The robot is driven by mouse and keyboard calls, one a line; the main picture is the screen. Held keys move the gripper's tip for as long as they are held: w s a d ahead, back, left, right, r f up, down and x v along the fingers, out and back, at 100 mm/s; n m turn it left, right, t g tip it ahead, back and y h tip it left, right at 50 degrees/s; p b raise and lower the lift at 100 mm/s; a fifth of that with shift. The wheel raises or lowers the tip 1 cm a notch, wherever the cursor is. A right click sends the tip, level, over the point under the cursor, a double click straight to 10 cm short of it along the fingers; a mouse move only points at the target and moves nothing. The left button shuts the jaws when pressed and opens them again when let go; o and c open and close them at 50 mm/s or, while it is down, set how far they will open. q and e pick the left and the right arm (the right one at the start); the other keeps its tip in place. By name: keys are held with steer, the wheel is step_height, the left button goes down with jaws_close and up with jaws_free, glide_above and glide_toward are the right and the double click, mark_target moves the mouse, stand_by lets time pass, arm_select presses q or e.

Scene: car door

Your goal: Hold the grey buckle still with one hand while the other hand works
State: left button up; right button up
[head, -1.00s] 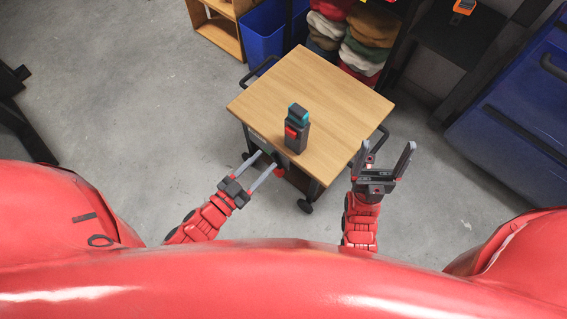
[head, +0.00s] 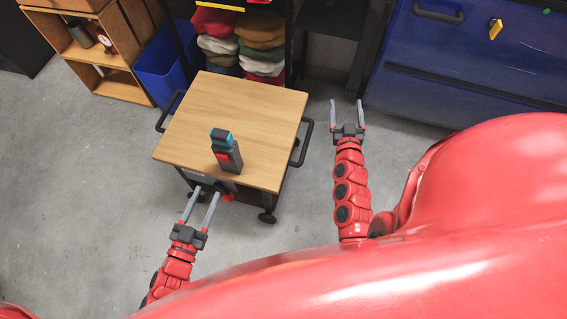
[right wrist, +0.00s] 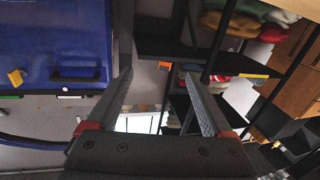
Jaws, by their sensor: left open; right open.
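The grey buckle (head: 229,157) stands upright on the wooden-topped cart, near its front edge. It has a red button on its side and a teal and dark piece (head: 221,138) at its top; I cannot tell how far that piece sits inside. My left gripper (head: 205,193) is open and empty, just in front of the cart's front edge and below the buckle in the head view. My right gripper (head: 347,102) is open and empty, out to the right of the cart, away from the buckle. Its open fingers (right wrist: 160,95) also show in the right wrist view with nothing between them.
The cart top (head: 262,112) is otherwise clear. Black handles (head: 304,143) stick out at its sides. Behind it are a shelf of folded cloths (head: 244,42) and a blue bin (head: 170,62). A blue cabinet (head: 455,65) stands at the back right.

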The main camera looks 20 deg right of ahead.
steer(key=s+a+f+n+g+y, duration=0.1)
steer(key=a+n+y, duration=0.1)
steer(key=a+y, duration=0.2)
steer(key=s+a+f+n+g+y, duration=0.1)
steer(key=a+f+n+g+y, duration=0.1)
steer(key=a, duration=0.4)
steer(key=s+a+f+n+g+y, duration=0.1)
steer(key=a+f+n+y, duration=0.1)
steer(key=a+n+y, duration=0.2)
steer(key=shift+s+a+f+y, duration=0.15)
steer(key=shift+a+y, duration=0.2)
steer(key=shift+y, duration=0.4)
steer(key=shift+a+f+y, duration=0.1)
steer(key=shift+a+y, duration=0.2)
steer(key=shift+y, duration=0.45)
steer(key=s+a+r+n+g+y, duration=0.4)
steer(key=s+a+n+y, duration=0.25)
steer(key=s+a, duration=0.2)
steer(key=shift+h, duration=0.35)
steer(key=x, duration=1.8)
steer(key=shift+w+d, duration=0.2)
steer(key=shift+w, duration=0.15)
steer(key=shift+r, duration=0.1)
jaws_close()
arm_select(q)
jaws_close()
